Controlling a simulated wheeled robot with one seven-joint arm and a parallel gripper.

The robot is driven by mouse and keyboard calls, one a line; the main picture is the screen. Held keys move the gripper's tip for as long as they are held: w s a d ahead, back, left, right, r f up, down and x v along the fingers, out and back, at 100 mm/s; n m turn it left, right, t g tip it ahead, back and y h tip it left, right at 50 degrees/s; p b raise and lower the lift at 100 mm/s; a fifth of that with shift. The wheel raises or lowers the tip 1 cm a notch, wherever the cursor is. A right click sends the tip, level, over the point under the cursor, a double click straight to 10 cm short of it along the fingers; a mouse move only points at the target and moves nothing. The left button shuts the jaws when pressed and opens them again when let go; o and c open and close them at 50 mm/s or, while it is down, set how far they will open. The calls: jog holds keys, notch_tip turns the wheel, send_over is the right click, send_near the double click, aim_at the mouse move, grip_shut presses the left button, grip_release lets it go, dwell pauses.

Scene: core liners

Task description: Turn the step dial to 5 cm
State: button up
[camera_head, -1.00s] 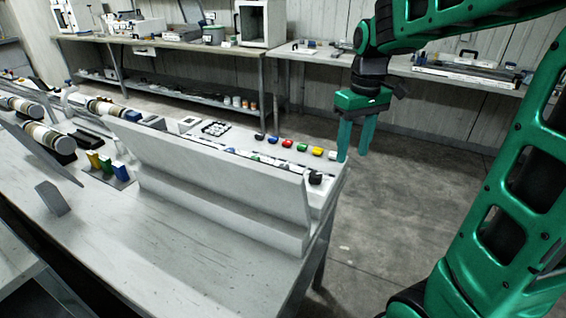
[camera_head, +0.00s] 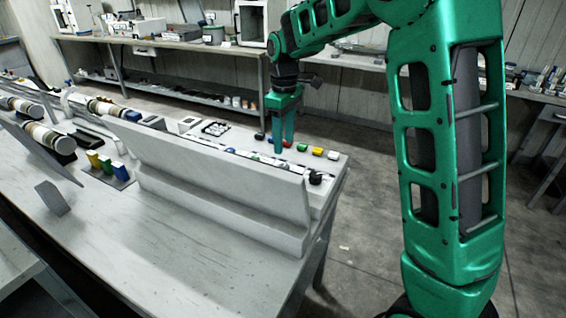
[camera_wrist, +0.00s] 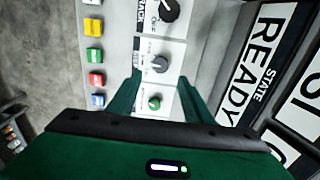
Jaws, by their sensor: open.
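In the wrist view, a column of dials runs up a light panel: a large black dial (camera_wrist: 169,10) at the top, a smaller grey dial (camera_wrist: 160,64) below it and a small green knob (camera_wrist: 154,102) nearest me. In the head view my gripper (camera_head: 283,148) points down behind the console's raised back, which hides most of the dials.
Coloured buttons line the panel's edge, including yellow (camera_wrist: 93,26), green (camera_wrist: 95,56), red (camera_wrist: 96,79) and blue (camera_wrist: 97,100). A display reading READY (camera_wrist: 258,70) lies right. The console (camera_head: 220,180) stands on a bench (camera_head: 130,235) with core tubes (camera_head: 50,138) at left.

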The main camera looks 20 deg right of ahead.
aim_at(284, 166)
notch_tip(284, 166, down, 8)
jog(key=shift+f, duration=0.15)
jog(key=shift+c, duration=0.3)
jog(key=c, duration=1)
